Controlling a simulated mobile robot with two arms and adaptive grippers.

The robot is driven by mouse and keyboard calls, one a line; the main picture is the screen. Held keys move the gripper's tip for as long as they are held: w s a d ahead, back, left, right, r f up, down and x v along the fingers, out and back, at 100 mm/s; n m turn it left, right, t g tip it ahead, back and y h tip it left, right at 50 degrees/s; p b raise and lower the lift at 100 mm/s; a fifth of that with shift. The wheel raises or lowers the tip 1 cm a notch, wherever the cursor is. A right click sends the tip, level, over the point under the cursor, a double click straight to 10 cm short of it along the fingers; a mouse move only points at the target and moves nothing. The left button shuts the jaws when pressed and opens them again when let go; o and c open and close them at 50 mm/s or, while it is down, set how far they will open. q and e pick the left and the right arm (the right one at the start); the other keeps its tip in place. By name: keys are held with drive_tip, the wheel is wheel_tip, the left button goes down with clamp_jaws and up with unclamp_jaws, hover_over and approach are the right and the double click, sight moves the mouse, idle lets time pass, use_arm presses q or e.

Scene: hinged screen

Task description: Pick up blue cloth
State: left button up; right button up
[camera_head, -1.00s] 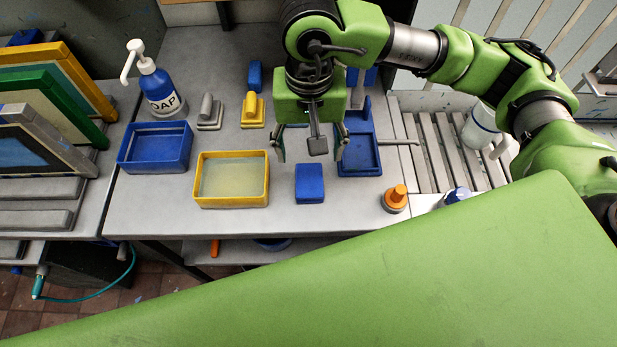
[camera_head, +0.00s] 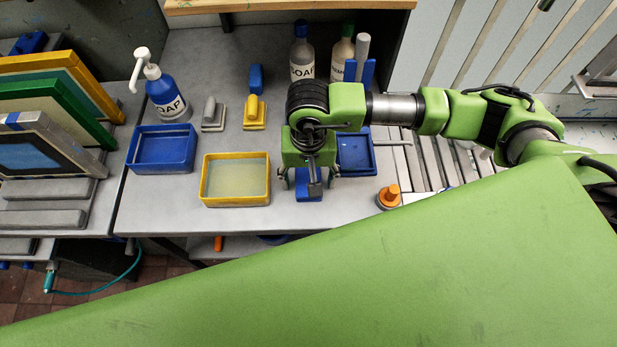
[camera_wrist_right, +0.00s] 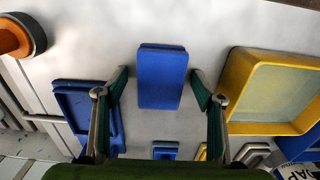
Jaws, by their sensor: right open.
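The blue cloth (camera_head: 303,189) is a small folded block lying on the grey table, partly hidden by my right gripper in the head view. In the right wrist view the cloth (camera_wrist_right: 162,80) lies whole in the middle. My right gripper (camera_head: 309,180) is open and points down over the cloth. In the right wrist view its two fingers (camera_wrist_right: 160,76) appear one on each side of the cloth, with a gap on both sides and nothing held. How high the fingertips are above the table I cannot tell. My left gripper is not in view.
A yellow tray (camera_head: 236,201) stands just left of the cloth, and a blue tray (camera_head: 356,165) lies right behind it. An orange-topped jar (camera_head: 389,195) is to the right. A blue bin (camera_head: 163,163) and soap bottle (camera_head: 167,95) stand farther left.

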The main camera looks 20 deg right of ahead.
drive_tip(key=c, duration=1.2)
drive_tip(key=shift+r+b, duration=0.35)
drive_tip(key=shift+b, duration=0.15)
wheel_tip(320, 180, up, 2)
drive_tip(key=shift+r+b, duration=0.1)
drive_tip(key=shift+b, duration=0.95)
drive_tip(key=shift+s+d+r+b, duration=0.85)
drive_tip(key=shift+s+d+r, duration=0.65)
drive_tip(key=shift+d+r, duration=0.25)
drive_tip(key=shift+s+d+r+b, duration=0.9)
drive_tip(key=shift+s+d+r, duration=0.65)
drive_tip(key=shift+d, duration=0.35)
drive_tip(key=shift+s+d+r+b, duration=0.85)
drive_tip(key=shift+s+d+r, duration=0.55)
drive_tip(key=shift+d+r, duration=0.4)
